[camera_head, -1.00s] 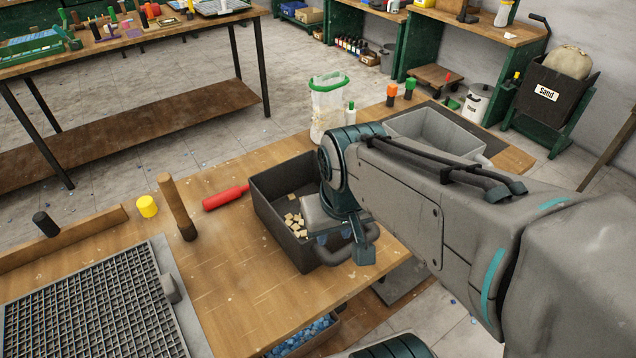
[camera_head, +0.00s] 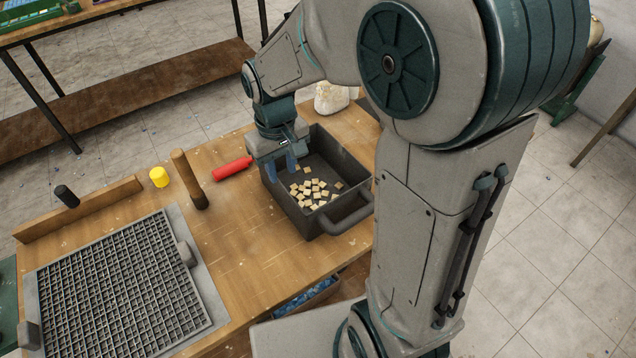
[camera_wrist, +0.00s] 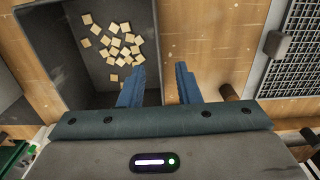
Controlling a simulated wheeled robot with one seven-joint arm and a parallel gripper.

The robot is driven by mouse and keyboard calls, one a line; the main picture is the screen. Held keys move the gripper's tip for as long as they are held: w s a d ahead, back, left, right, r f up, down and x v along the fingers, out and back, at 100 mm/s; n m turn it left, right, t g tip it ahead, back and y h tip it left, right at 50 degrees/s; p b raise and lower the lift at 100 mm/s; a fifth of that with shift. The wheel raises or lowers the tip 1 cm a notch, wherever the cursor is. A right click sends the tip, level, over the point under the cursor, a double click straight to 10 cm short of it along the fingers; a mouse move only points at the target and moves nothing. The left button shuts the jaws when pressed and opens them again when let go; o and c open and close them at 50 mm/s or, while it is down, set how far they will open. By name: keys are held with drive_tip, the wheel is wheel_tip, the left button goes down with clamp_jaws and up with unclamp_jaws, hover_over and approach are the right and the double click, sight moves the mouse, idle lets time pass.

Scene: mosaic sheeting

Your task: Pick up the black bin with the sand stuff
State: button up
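A dark grey-black bin (camera_head: 339,161) stands on the wooden table, with several small tan square pieces (camera_head: 315,193) scattered on its floor and a handle (camera_head: 345,212) on its near end. It also shows at the upper left of the wrist view (camera_wrist: 72,62). My gripper (camera_head: 285,163) points down at the bin's left wall. In the wrist view its two blue fingers (camera_wrist: 160,82) are spread, one over the bin's inside and one over the table outside, with the wall edge between them. Nothing shows gripped. Whether the fingers touch the wall is unclear.
A red bottle (camera_head: 232,168) lies left of the bin. A crate of blue pieces (camera_head: 306,297) sits below the table. My arm hides the table's right side.

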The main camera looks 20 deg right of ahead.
sight(284, 188)
drive_tip(key=shift+w+d+f+p, duration=0.1)
drive_tip(key=shift+f+p, duration=0.1)
drive_tip(key=shift+f, duration=1.25)
drive_tip(key=shift+w+a+f+p, duration=0.1)
drive_tip(key=shift+f+p, duration=0.1)
drive_tip(key=shift+f, duration=1.2)
drive_tip(key=shift+w+d+f+p, duration=0.1)
drive_tip(key=shift+f+p, duration=0.1)
drive_tip(key=shift+f, duration=1.25)
clamp_jaws()
drive_tip(key=shift+r, duration=0.1)
